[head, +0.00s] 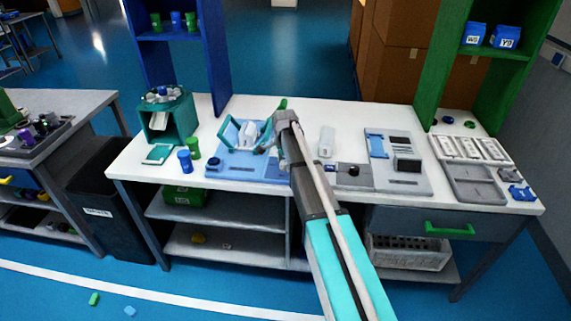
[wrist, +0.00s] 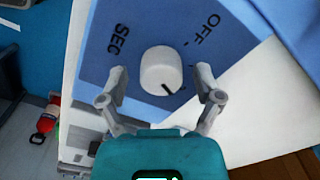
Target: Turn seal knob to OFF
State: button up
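In the head view my arm reaches over the blue device (head: 228,170); I cannot make out the knob there.
Blue and green shelf posts rise behind.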

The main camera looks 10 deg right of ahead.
jog(key=c, duration=0.9)
jog(key=shift+d, duration=0.35)
jog(key=shift+c, duration=0.3)
jog(key=shift+a, duration=0.25)
